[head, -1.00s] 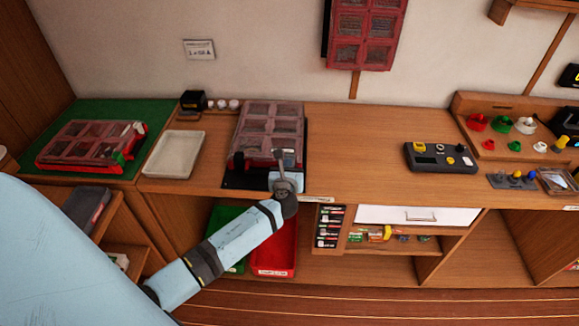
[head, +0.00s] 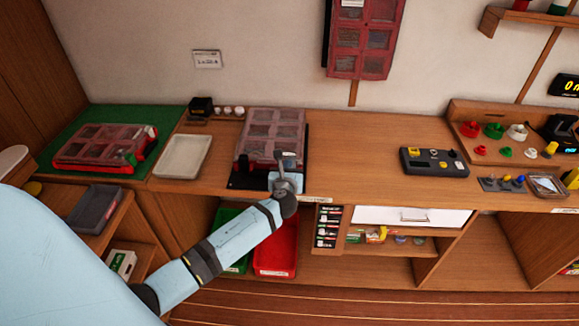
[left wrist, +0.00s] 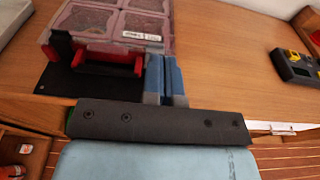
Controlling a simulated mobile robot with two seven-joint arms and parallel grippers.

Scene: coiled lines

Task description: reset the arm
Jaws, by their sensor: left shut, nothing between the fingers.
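My left arm reaches in from the lower left of the head view. Its gripper (head: 287,162) is over the front edge of the workbench (head: 350,150), by the front of a red case with clear lid panes (head: 272,135). In the left wrist view the two blue-grey fingers (left wrist: 164,80) are side by side and shut, with nothing between them. The case (left wrist: 112,22) lies just beyond and left of them, on a black base plate (left wrist: 90,80). I cannot tell whether the fingers touch the case. My right gripper is not in view.
A white tray (head: 183,156) and a second red case (head: 103,147) on a green mat (head: 60,158) are to the left. A dark control device (head: 433,162) lies to the right. Below are a red bin (head: 276,252) and a white drawer (head: 412,216). The bench middle is clear.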

